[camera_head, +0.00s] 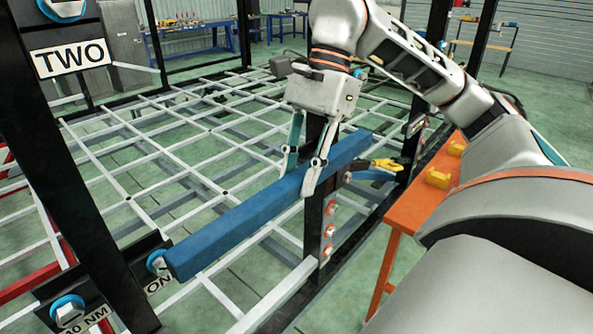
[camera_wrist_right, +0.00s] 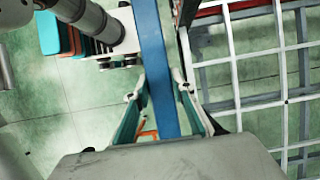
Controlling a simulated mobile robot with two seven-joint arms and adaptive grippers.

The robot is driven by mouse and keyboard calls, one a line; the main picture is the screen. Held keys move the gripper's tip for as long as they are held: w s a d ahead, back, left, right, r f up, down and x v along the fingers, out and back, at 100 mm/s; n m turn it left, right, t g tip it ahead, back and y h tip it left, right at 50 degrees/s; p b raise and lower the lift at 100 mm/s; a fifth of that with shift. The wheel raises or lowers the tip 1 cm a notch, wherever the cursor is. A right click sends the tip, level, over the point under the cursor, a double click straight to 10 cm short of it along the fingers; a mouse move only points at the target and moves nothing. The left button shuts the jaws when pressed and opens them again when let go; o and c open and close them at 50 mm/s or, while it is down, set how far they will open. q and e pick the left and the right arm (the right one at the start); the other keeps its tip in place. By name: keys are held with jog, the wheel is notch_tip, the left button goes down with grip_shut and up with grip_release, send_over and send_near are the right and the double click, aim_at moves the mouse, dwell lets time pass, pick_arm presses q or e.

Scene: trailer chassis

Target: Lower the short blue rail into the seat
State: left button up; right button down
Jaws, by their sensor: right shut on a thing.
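The short blue rail (camera_head: 235,228) is held at a slant in the head view. Its near end is at the lower left, by a dark bracket (camera_head: 148,250) with a round blue-and-white part. Its far end lies past a black post (camera_head: 312,230). My right gripper (camera_head: 303,178) comes from above with its fingers on both sides of the rail, nearer its far end. In the right wrist view the rail (camera_wrist_right: 157,60) runs between the fingers (camera_wrist_right: 160,95). I cannot tell which part is the seat or whether the rail touches it. My left gripper is not in view.
A pale lattice frame (camera_head: 150,150) fills the left and middle. A "TWO" sign (camera_head: 70,59) hangs on a black upright at the left. An orange table (camera_head: 415,200) with yellow blocks (camera_head: 438,178) stands at the right. Workbenches stand at the back.

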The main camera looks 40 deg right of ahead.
jog(key=shift+r+p, duration=0.15)
jog(key=shift+p, duration=0.4)
jog(key=shift+w+p, duration=0.3)
jog(key=shift+w, duration=0.05)
jog(key=shift+w+a+p, duration=0.1)
jog(key=shift+w+p, duration=0.25)
jog(key=shift+w+a+f+p, duration=0.5)
jog(key=shift+w+f, duration=0.25)
jog(key=shift+w, duration=5.7)
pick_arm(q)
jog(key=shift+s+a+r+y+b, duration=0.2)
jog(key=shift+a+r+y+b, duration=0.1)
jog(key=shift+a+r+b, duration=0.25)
pick_arm(e)
notch_tip(320, 180, down, 7)
jog(key=shift+r, duration=0.2)
